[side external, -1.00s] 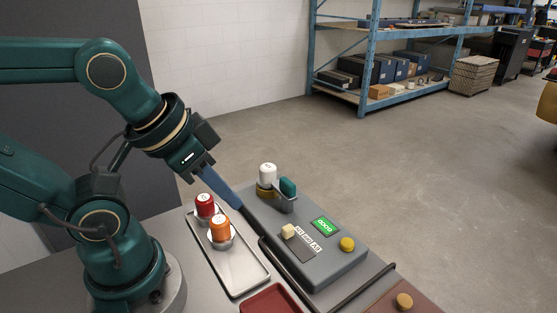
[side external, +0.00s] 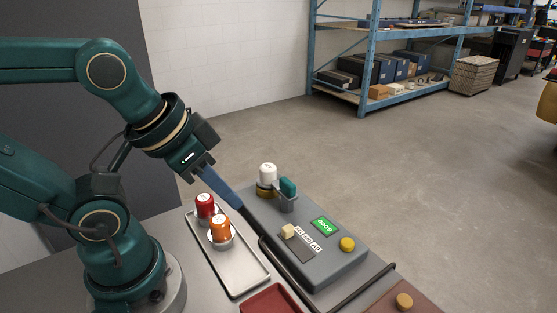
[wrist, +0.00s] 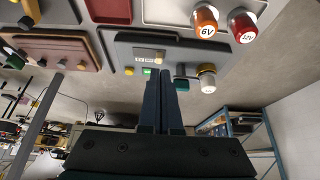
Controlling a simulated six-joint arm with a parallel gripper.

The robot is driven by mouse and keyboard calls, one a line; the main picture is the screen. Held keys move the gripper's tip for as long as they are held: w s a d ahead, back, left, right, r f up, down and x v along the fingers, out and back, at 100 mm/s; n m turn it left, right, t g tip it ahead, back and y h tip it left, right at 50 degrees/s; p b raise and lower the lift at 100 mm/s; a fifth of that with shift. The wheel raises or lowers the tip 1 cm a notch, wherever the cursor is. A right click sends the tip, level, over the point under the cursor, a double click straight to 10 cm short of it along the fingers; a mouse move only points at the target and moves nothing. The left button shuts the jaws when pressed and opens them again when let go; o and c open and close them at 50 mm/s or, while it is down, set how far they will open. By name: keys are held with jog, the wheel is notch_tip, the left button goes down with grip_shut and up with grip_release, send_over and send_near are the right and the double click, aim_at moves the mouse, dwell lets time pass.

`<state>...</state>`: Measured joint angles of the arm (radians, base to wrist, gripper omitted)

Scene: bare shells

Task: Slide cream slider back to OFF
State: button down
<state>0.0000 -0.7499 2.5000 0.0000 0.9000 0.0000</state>
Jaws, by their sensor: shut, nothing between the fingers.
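The cream slider (side external: 288,230) is a small block on the top of a grey control box (side external: 330,268). It stands at the left end of a row of small white labels (side external: 307,239), whose text is too small to read surely. In the wrist view the slider (wrist: 160,55) shows just beyond the fingertips. My gripper (side external: 241,207) is shut and empty. Its blue fingers point down and right toward the box's left edge, apart from the slider in the picture. The fingertips (wrist: 160,77) show together in the wrist view.
The box carries a green display (side external: 325,227), a yellow button (side external: 347,244), a white-capped cylinder (side external: 267,174) and a green block (side external: 288,187). A tray (side external: 240,279) with red (side external: 205,204) and orange (side external: 220,229) cylinders lies left. A dark red tray (side external: 270,300) is in front.

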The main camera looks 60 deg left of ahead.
jog(key=c, duration=1.5)
grip_release()
jog(key=shift+c, duration=0.2)
jog(key=o, duration=0.5)
jog(key=shift+o, duration=1.2)
jog(key=w+r, duration=0.2)
jog(key=shift+w, duration=0.35)
jog(key=g, duration=0.5)
send_over(288, 227)
notch_tip(288, 227, down, 8)
jog(key=shift+w+r, duration=0.15)
jog(key=shift+r, duration=0.05)
jog(key=shift+f+g, duration=0.3)
jog(key=shift+f, duration=2.75)
grip_shut()
